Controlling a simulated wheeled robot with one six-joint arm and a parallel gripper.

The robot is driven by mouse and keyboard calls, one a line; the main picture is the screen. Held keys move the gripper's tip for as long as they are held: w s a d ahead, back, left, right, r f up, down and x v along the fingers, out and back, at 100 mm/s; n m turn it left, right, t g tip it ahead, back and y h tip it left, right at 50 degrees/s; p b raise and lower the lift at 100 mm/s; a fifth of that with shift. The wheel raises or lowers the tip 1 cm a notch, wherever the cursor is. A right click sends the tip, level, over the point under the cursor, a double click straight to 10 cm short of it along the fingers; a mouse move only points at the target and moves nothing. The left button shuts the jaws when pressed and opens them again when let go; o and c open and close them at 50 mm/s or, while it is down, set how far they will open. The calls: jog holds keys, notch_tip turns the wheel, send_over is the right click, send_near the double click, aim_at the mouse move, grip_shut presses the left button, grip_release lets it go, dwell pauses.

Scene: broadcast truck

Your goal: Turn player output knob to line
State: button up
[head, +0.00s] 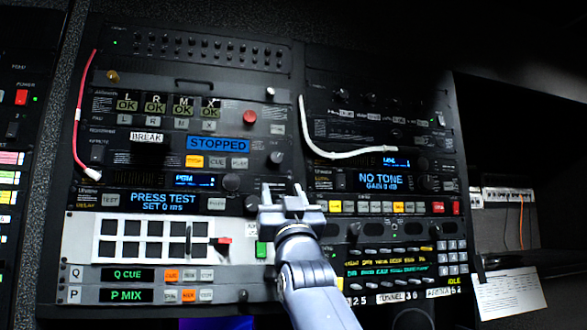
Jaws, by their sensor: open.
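The player panel carries a blue display (217,145) reading STOPPED, with an orange-lit button and two pale buttons below it. A small dark knob (276,158) sits at the right end of this panel. I cannot read its label or pointer, so I cannot tell its setting or be sure it is the output knob. My gripper (283,190) is open and empty, its two fingers pointing up toward the rack. In the picture it is just below that knob, apart from it, and it hides part of the panels beneath.
A red button (249,117) is above the knob. Another dark knob (231,182) is left of my fingers. A white cable (345,154) hangs on the right rack, and a red cable (78,115) at left.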

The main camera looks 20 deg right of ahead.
aim_at(276, 162)
jog(key=p+x, duration=0.7)
jog(key=x, duration=0.3)
jog(key=shift+w+d+r, duration=0.15)
jog(key=shift+w+r, duration=0.05)
jog(key=shift+r, duration=0.1)
jog(key=shift+c, duration=0.3)
jog(key=shift+m, duration=0.3)
jog(key=c, duration=0.9)
